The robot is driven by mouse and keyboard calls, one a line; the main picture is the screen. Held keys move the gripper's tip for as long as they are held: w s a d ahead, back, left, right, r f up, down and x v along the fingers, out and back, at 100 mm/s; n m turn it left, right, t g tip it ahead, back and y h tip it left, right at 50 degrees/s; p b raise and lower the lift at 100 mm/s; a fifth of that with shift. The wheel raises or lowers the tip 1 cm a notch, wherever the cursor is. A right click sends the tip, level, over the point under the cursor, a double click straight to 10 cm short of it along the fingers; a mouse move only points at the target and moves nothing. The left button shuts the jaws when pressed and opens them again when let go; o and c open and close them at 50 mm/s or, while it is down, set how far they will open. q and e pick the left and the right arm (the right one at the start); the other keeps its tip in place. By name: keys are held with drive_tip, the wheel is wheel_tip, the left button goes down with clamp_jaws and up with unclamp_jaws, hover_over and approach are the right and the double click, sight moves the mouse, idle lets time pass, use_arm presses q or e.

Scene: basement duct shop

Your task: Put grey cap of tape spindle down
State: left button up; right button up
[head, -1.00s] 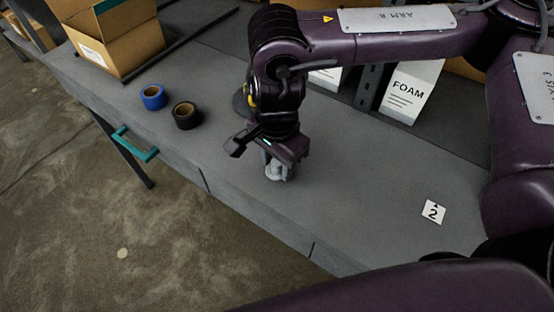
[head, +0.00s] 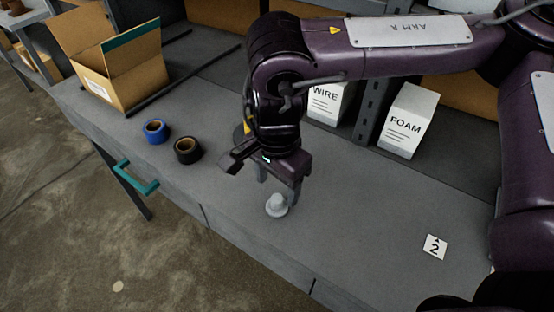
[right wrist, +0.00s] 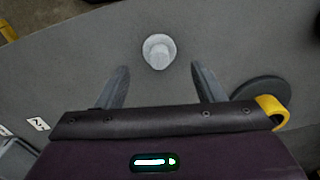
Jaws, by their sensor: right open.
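The grey cap (head: 277,205) stands upright on the grey bench top, a round knob on a wider flange. It also shows in the right wrist view (right wrist: 158,51), apart from both fingers. My right gripper (head: 277,182) is open and empty just above and behind the cap. In the right wrist view its two fingers (right wrist: 160,80) are spread wide with bare bench between them. The tape spindle is mostly hidden behind my right wrist in the head view; a dark round base with a yellow roll (right wrist: 268,100) shows at the right of the right wrist view. My left gripper is not in view.
A blue tape roll (head: 156,132) and a black tape roll (head: 188,150) lie left of the gripper. An open cardboard box (head: 125,70) stands at the back left. WIRE (head: 326,105) and FOAM (head: 408,122) boxes stand at the back. The bench is clear towards the number 2 card (head: 434,247).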

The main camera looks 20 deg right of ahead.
sight(277, 198)
wheel_tip(277, 198, up, 7)
drive_tip(key=shift+p, duration=0.3)
idle(0.5)
